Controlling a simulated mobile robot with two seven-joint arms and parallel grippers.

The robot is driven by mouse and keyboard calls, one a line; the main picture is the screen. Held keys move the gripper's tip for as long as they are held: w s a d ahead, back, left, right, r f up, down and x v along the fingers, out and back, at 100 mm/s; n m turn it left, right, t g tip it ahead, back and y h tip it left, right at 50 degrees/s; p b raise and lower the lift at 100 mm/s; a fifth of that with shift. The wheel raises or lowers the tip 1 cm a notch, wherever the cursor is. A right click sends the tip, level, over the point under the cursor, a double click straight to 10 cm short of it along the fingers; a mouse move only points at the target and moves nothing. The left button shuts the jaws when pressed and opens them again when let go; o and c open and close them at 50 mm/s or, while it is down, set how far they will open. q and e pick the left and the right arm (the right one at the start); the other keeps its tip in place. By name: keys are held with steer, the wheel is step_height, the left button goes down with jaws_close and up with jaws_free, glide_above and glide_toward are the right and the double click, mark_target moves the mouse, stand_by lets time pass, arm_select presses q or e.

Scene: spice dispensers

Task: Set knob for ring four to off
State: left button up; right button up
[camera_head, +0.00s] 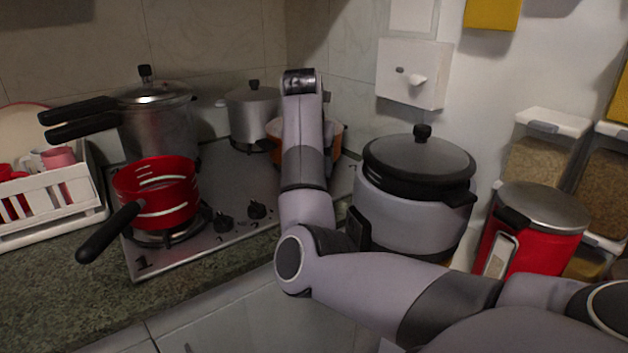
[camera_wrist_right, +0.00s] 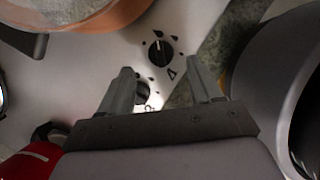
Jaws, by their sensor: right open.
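In the right wrist view a round black knob (camera_wrist_right: 160,52) with a pale pointer line sits on the steel stove panel. A black mark beside it looks like an upside-down 4. My right gripper (camera_wrist_right: 160,66) is open, its two fingers apart on either side of the knob's near side, with nothing held. I cannot tell its height above the panel. A second knob (camera_wrist_right: 142,92) shows partly behind the left finger. In the head view, two other knobs (camera_head: 240,215) show at the stove's front; my right arm hides the right-hand panel and its gripper. My left gripper is not in view.
A red saucepan (camera_head: 160,190) and a pressure cooker (camera_head: 155,120) stand on the stove's left side. A copper-coloured pot (camera_wrist_right: 85,12) is near the knob. A large dark-lidded cooker (camera_head: 415,205) stands right of the stove, close to my arm.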

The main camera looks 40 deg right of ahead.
steer(key=x, duration=0.4)
steer(key=shift+d, duration=0.1)
steer(key=shift+w+d+f, duration=0.15)
steer(key=shift+f, duration=0.35)
steer(key=c, duration=1)
